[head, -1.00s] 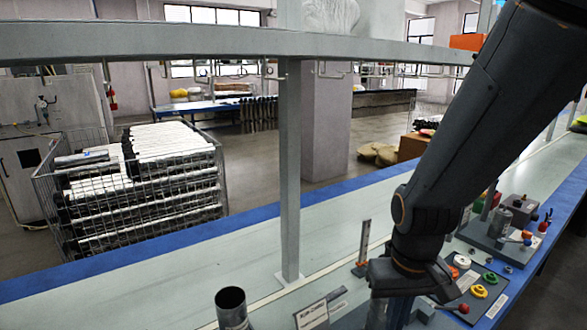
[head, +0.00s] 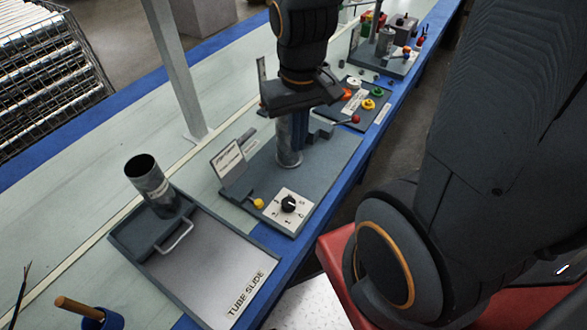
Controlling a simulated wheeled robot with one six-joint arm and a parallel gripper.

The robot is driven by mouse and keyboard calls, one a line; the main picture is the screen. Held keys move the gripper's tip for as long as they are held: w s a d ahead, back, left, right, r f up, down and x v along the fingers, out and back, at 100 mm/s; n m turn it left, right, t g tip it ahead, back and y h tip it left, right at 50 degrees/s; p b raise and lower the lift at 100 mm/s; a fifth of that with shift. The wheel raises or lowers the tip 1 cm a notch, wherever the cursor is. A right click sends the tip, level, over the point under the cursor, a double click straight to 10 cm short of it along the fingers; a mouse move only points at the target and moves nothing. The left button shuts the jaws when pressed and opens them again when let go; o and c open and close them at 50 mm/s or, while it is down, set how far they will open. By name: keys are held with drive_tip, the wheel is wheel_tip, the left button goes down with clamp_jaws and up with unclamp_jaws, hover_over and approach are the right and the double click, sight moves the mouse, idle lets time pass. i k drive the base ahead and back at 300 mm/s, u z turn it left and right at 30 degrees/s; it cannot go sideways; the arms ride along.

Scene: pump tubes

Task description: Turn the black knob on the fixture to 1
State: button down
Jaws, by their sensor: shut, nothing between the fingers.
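The black knob (head: 288,203) sits on a white square dial plate (head: 281,222) at the front of the grey fixture (head: 328,165). Small marks surround the knob, but its setting is too small to read surely. My gripper (head: 299,145) points down over the back part of the fixture, above and behind the knob in the head view. It is shut and empty, and apart from the knob. Its fingertips overlap in view with a grey metal cylinder (head: 287,158) standing on the fixture; I cannot tell whether they touch it.
A yellow knob (head: 258,203) and a sign plate (head: 228,162) are left of the dial. A red-tipped lever (head: 355,119) is right of my gripper. The tube slide tray (head: 215,265) holds an upright dark tube (head: 148,181). A grey post (head: 178,70) stands behind. The space over the dial is clear.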

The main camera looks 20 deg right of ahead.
sight(288, 203)
drive_tip(key=u, duration=0.8)
drive_tip(key=k, duration=1.05)
drive_tip(key=z, duration=0.8)
drive_tip(key=i, duration=0.45)
